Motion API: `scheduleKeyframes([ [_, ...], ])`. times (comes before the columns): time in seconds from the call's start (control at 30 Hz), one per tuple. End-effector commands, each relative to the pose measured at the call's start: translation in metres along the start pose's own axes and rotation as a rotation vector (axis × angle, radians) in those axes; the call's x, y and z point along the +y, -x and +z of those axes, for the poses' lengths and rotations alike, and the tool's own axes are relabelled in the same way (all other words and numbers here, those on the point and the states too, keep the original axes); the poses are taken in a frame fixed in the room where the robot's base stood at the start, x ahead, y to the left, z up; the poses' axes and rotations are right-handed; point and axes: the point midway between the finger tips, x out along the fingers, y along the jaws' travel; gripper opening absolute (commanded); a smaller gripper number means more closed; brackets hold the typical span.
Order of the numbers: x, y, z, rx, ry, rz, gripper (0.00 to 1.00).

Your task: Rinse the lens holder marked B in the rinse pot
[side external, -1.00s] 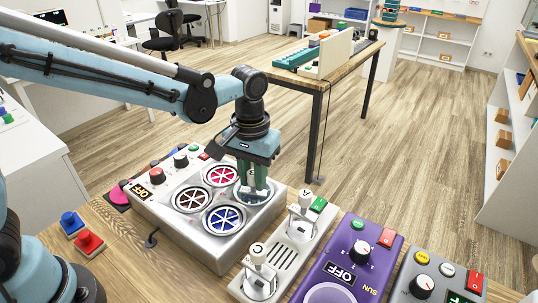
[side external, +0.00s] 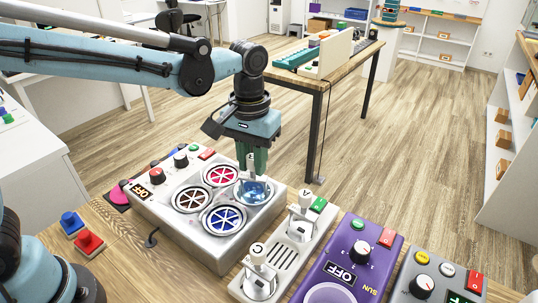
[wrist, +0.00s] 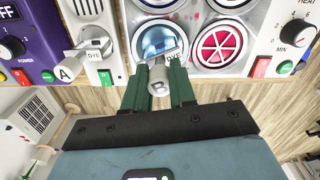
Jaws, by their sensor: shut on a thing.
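My gripper (side external: 252,174) is shut on the pale grey lens holder marked B (wrist: 158,78), just above the rinse pot (side external: 268,196). The holder (side external: 251,182) shows only in part below the fingers in the side view. In the wrist view, my gripper (wrist: 158,80) has its two green fingers on either side of the holder's knob, and the holder reaches over the rinse pot (wrist: 160,29). The pot is round with a pale rim and bluish inside. Whether the holder's lower end touches the liquid, I cannot tell.
Brown (side external: 187,200), red (side external: 221,175) and blue (side external: 224,219) spoked round wells share the pot's grey box. Holders A (side external: 300,222) and C (side external: 259,276) stand on a rack to the right. A purple unit (side external: 345,262) reading OFF stands beyond it.

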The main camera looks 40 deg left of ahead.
Motion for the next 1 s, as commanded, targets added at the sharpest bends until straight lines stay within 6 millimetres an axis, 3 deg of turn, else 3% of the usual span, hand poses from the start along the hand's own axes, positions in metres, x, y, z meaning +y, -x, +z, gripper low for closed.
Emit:
scheduleKeyframes([
  [0.6,0.000,0.033,0.000,0.000,0.000,0.000,0.00],
  [1.0,0.000,0.035,0.000,0.000,0.000,0.000,0.00],
])
